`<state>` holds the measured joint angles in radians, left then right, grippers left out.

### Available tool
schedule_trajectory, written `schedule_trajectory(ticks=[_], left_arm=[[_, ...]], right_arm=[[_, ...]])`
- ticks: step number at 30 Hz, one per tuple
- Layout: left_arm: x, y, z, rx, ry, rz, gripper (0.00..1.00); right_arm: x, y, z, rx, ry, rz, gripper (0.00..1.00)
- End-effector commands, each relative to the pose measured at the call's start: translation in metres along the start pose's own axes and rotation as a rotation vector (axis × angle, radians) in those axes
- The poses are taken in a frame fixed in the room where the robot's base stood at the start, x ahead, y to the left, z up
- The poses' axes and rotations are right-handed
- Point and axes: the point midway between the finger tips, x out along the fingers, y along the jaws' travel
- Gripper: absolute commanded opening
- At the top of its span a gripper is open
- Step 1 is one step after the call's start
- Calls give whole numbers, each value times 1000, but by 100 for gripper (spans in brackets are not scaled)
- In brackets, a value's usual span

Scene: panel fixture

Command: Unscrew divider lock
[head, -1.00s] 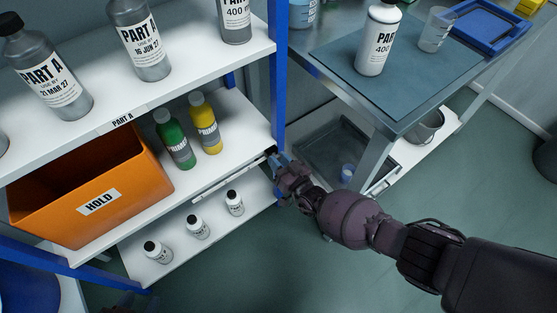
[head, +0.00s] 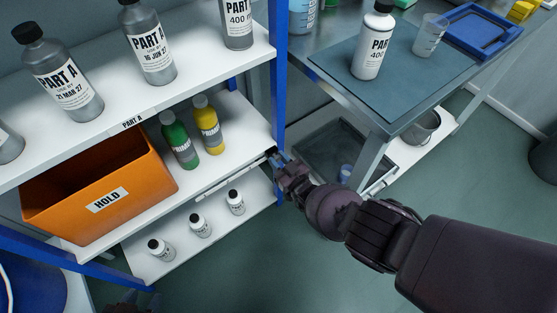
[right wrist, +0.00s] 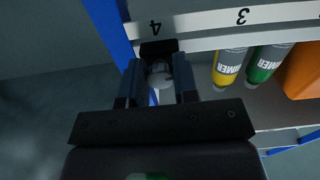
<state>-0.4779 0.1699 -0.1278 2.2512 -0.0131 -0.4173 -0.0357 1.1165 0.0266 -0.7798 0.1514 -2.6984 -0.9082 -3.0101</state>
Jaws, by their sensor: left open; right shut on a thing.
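My right gripper (head: 285,168) is at the right front corner of the middle shelf (head: 246,119). In the right wrist view its two fingers (right wrist: 159,88) are shut on a small round pale knob, the divider lock (right wrist: 160,70). A black block (right wrist: 158,47) sits just behind the knob at the shelf edge, beside the upside-down mark 4. The fingers partly hide the knob, and its thread cannot be seen. In the head view the knob is too small to make out. A small dark part of my left gripper (head: 128,307) shows at the bottom left edge, away from the shelf.
An orange HOLD bin (head: 60,205), a green bottle (head: 180,142) and a yellow bottle (head: 207,128) stand on the middle shelf. Small white bottles (head: 200,226) stand below. A blue post (head: 279,85) rises close to my right gripper. A steel bench (head: 400,125) stands right.

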Motion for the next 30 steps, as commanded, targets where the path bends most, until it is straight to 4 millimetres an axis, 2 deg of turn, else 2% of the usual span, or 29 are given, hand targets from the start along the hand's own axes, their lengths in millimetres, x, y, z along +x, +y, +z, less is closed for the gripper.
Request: schedule_trajectory(ticks=[1,18,19,23,30], left_arm=[[0,0,-1,-1,1,-1,43],[3,0,-5,-1,12,1,43],[3,0,-6,-1,13,1,43],[4,0,-8,-1,18,1,43],[3,0,-8,-1,18,1,43]], right_arm=[[1,6,-4,-8,3,7,4],[0,5,-4,-16,4,4,4],[0,4,-4,-16,3,3,32],[0,3,-3,-16,3,2,52],[-1,1,-2,-14,1,-1,53]])
